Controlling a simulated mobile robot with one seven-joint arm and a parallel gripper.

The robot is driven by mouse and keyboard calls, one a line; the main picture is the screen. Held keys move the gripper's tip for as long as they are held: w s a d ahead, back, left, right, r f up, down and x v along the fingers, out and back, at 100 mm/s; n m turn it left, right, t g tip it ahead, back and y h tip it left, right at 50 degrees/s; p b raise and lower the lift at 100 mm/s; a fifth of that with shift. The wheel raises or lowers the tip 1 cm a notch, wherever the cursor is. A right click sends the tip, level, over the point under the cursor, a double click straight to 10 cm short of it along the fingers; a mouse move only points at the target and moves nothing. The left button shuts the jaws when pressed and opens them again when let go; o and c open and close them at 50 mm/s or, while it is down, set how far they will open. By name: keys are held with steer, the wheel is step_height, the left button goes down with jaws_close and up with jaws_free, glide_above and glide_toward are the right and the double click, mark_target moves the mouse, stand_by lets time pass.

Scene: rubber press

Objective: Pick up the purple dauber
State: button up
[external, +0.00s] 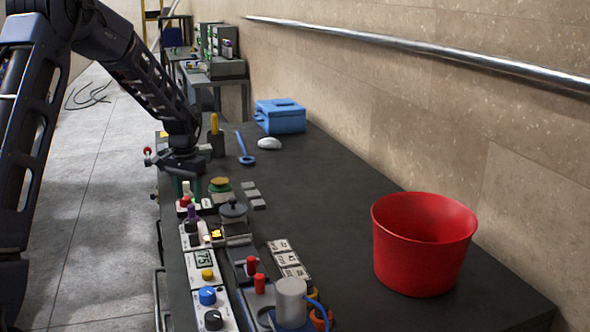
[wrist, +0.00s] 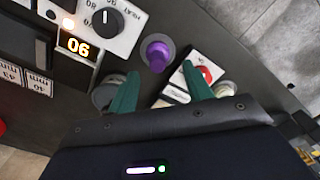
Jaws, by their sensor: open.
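The purple dauber (wrist: 157,53) stands on the dark bench in the wrist view, just beyond my fingertips and roughly in line with the gap between them. It also shows in the external view as a small purple top (external: 191,213) among the panel items. My gripper (wrist: 160,70) is open, with its two green fingers spread and nothing between them. In the external view my gripper (external: 187,187) points down over the far end of the row of panels, behind the dauber. Whether a finger touches anything there is hard to tell.
A red-button panel (wrist: 203,74) is close to the right finger, and a grey round part (wrist: 106,92) is by the left finger. A dial panel (wrist: 112,22) stands beside the dauber. A lidded pot (external: 233,212) is nearby.

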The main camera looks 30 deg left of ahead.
mark_target(191, 205)
steer(key=shift+d+f, duration=0.2)
steer(key=shift+f, duration=2.35)
jaws_close()
